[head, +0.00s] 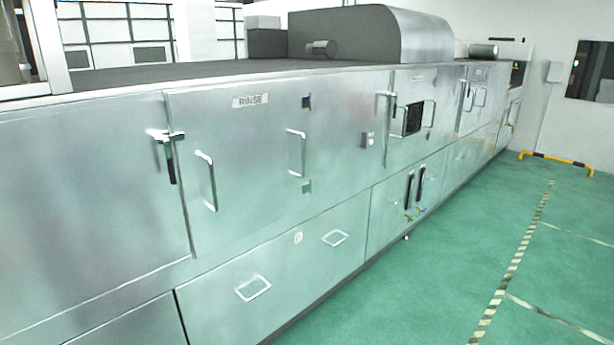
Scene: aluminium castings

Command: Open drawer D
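A wide, low metal drawer front (290,270) sits at the bottom of the long steel machine. It has two recessed-looking handles, a left one (252,288) and a right one (335,238). A small white tag (298,238) sits near its top edge, between the handles; its letter is too small to read for sure, so I cannot confirm this is drawer D. The front looks flush with the machine, so the drawer appears shut. My gripper is not in view.
Above the drawer is a door marked RINSE (250,100), with projecting bar handles and a black-ended latch (170,160). Two dark upright handles (415,187) are farther right. Green floor (430,280) in front is clear, with striped tape and a yellow-black barrier (555,160).

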